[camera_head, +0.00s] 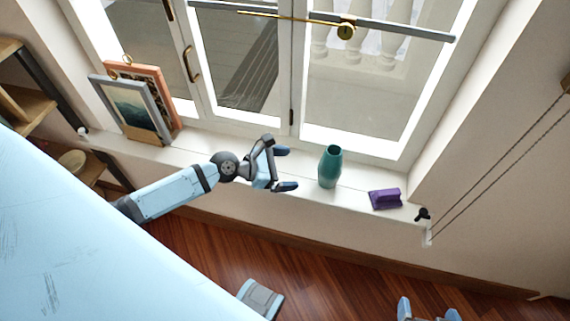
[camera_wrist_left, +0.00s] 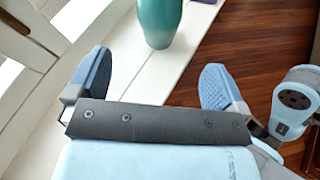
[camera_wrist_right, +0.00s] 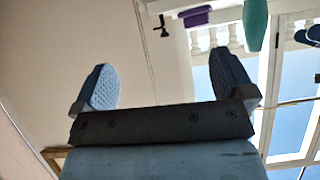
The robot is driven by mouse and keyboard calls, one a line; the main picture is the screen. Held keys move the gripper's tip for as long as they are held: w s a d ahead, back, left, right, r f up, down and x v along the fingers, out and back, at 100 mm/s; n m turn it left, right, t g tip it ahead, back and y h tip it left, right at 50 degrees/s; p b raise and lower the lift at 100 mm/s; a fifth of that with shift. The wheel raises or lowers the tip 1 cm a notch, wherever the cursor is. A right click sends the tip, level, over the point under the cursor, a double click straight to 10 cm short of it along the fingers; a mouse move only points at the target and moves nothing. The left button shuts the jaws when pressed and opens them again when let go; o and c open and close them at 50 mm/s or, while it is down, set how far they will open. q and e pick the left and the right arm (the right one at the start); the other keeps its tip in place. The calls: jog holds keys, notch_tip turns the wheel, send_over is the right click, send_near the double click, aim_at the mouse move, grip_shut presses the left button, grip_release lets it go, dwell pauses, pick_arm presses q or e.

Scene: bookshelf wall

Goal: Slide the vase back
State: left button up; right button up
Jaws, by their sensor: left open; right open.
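The teal vase (camera_head: 330,167) stands upright on the white window sill, in front of the right window pane. My left gripper (camera_head: 285,169) is open and empty over the sill, just left of the vase, with its fingers pointing toward it. In the left wrist view the vase (camera_wrist_left: 158,22) is beyond the two spread fingertips, apart from them. My right gripper (camera_head: 429,310) is open and empty, low over the floor at the bottom right. In the right wrist view the vase (camera_wrist_right: 255,24) shows at the top, far from the fingers.
A purple object (camera_head: 385,199) lies on the sill right of the vase. Two framed pictures (camera_head: 142,105) lean at the sill's left end. The window frame (camera_head: 350,145) rises behind the vase. A cord (camera_head: 500,165) hangs at the right wall.

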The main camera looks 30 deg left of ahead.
aim_at(320, 169)
pick_arm(q)
jog(key=b+x, duration=0.2)
jog(key=x, duration=1.1)
jog(key=shift+w+d+f, duration=0.1)
jog(key=shift+d, duration=0.1)
jog(key=c, duration=1.2)
